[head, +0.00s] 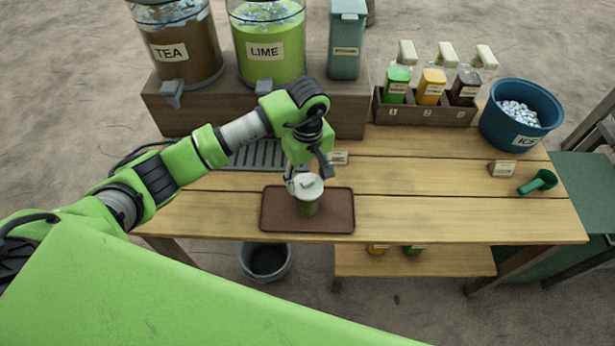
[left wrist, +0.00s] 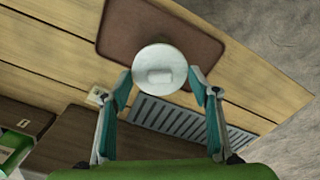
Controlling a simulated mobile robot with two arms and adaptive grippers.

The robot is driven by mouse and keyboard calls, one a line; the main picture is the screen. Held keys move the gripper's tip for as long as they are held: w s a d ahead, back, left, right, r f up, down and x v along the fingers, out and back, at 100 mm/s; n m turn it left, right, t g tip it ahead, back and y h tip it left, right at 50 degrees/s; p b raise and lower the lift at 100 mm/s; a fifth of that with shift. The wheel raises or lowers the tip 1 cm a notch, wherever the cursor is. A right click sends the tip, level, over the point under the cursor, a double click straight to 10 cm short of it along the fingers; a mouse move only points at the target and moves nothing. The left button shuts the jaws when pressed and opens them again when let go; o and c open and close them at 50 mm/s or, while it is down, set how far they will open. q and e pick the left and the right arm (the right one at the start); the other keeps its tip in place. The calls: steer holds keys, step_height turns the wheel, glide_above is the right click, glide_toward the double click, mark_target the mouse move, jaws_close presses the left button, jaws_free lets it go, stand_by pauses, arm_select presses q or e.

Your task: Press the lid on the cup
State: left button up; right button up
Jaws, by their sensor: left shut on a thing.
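The cup (head: 308,207) stands upright on the brown tray (head: 340,222) and looks green in the head view. The round white lid (head: 311,183) is over its mouth. I cannot tell whether its rim is fully seated. In the left wrist view the lid (left wrist: 160,58) shows from above with a small raised tab and hides the cup. My left gripper (head: 298,182) reaches down at the lid from behind. Its two teal-padded fingers are on either side of the lid's edge, shut on it. My right gripper is not in view.
The tea dispenser (head: 183,50), lime dispenser (head: 270,50) and a grey-green container (head: 346,45) stand on a raised shelf behind. An ice bucket (head: 522,115), a green scoop (head: 540,181) and a rack of jars (head: 430,112) are right.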

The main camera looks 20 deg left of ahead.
arm_select(q)
steer(key=shift+b, duration=0.3)
stand_by(0.8)
steer(key=shift+f+b, duration=0.15)
steer(key=shift+b, duration=0.3)
stand_by(0.6)
steer(key=shift+b, duration=0.35)
stand_by(0.4)
steer(key=o, duration=1.2)
steer(key=shift+o, duration=0.2)
